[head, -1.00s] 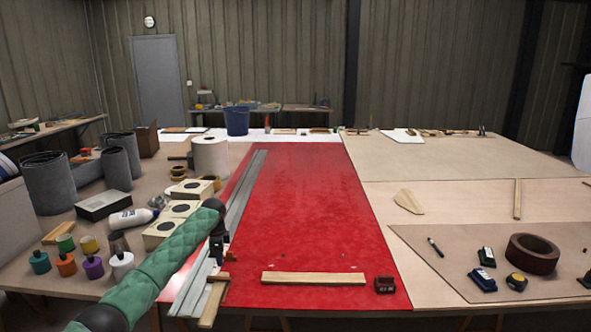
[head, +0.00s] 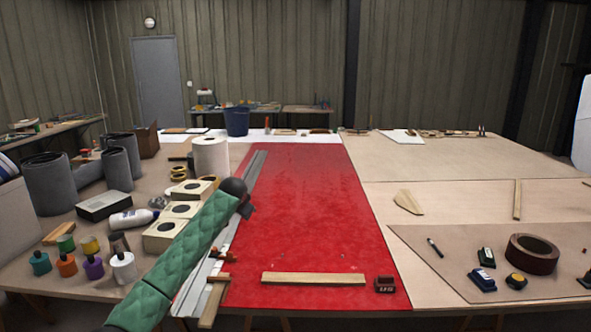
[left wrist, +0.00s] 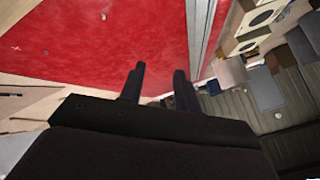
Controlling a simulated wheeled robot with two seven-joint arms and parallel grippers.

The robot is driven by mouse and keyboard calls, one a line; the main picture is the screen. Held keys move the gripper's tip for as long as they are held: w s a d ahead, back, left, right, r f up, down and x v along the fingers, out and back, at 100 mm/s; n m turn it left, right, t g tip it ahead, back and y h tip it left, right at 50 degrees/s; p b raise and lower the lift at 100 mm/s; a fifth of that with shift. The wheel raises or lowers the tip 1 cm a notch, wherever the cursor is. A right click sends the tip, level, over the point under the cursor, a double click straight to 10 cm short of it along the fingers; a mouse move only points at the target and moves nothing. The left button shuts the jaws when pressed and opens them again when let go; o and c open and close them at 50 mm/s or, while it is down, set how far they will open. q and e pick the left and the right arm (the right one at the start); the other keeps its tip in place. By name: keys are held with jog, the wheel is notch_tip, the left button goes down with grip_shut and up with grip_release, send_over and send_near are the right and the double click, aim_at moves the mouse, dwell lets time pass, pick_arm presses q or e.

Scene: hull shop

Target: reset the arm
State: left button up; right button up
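My left arm, in a green quilted sleeve, comes in from the lower left in the head view. Its dark wrist end is above the metal strips at the left edge of the red sheet (head: 310,215); its fingers are mostly hidden there. In the left wrist view, the two dark fingers of my left gripper (left wrist: 159,85) stand apart with nothing between them, and the red sheet (left wrist: 100,45) lies beyond. My right gripper is not in view.
Metal strips (head: 248,185) run along the sheet's left edge. A wooden batten (head: 313,279) lies near the front. Boxes, bottles and grey rolls (head: 48,184) crowd the left. A brown tape roll (head: 532,254) lies at right. The red sheet's middle is clear.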

pick_arm(q)
jog(key=s+d+f+n+g+h, duration=0.15)
jog(key=s+f+n, duration=0.25)
jog(key=s+f, duration=3.3)
jog(key=s+f+g, duration=0.2)
jog(key=s+f, duration=0.5)
jog(key=s, duration=0.5)
jog(key=s+f+n+g, duration=0.1)
jog(key=s+f, duration=0.6)
jog(key=s, duration=0.6)
jog(key=s+f+g, duration=0.2)
jog(key=s+f, duration=0.5)
jog(key=s, duration=0.6)
jog(key=shift+s+d+f+g, duration=0.15)
jog(key=shift+d+g, duration=0.2)
jog(key=shift+d, duration=0.1)
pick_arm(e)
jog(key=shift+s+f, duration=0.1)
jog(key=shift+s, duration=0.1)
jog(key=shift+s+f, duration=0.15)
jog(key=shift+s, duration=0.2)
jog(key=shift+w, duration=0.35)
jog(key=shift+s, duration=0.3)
